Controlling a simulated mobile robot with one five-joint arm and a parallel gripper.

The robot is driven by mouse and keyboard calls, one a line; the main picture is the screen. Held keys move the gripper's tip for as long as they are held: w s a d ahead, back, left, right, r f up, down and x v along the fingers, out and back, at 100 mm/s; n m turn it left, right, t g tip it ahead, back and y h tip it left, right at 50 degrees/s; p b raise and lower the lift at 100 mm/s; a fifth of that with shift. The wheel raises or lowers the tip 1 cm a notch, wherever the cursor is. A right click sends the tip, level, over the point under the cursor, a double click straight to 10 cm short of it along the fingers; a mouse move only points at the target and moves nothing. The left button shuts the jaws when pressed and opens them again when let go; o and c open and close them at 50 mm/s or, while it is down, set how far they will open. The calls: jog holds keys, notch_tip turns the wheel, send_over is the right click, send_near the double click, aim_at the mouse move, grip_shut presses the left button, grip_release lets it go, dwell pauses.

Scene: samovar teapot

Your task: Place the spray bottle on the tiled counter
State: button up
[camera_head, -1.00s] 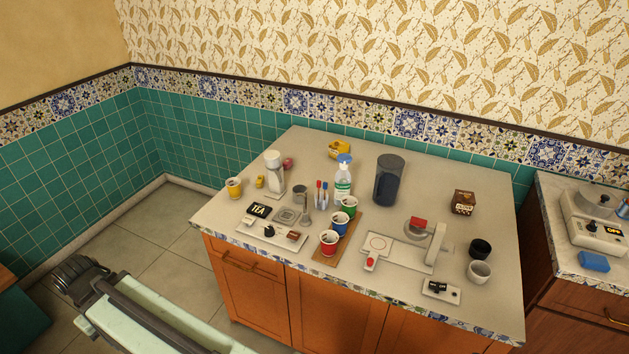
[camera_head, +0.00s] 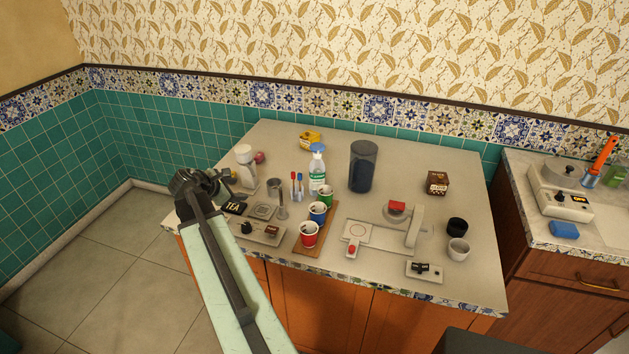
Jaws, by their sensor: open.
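A green object (camera_head: 615,176) at the far right edge is cut off and too small to identify. My gripper (camera_head: 212,180) is raised at the counter's left side, left of the bottle and apart from it. It looks open and empty, though its fingers are small and dark in the head view. My arm hides part of the counter's left front corner.
Several coloured cups stand on a wooden board (camera_head: 302,246). A dark canister (camera_head: 361,167) stands right of the bottle, and a white bottle (camera_head: 245,167) is near my gripper. A second tile-edged counter (camera_head: 560,245) stands at right. The large counter's back right is fairly clear.

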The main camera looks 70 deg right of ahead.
jog(key=s+d+r+n+g+h, duration=0.2)
jog(key=s+d+r+n, duration=0.15)
jog(key=s+d, duration=0.85)
jog(key=g, duration=0.2)
send_near(314, 156)
jog(key=shift+h, duration=0.3)
jog(key=s+d+f, duration=0.2)
jog(key=d, duration=0.1)
jog(key=shift+s+b, duration=0.1)
jog(key=shift+b, duration=0.2)
jog(key=shift+b+x, duration=0.5)
jog(key=shift+x, duration=0.55)
jog(key=x, duration=0.2)
jog(key=b+x, duration=0.1)
jog(key=x, duration=0.2)
jog(key=shift+d+b, duration=0.35)
jog(key=shift+d, duration=0.1)
grip_shut()
jog(key=shift+w, duration=0.25)
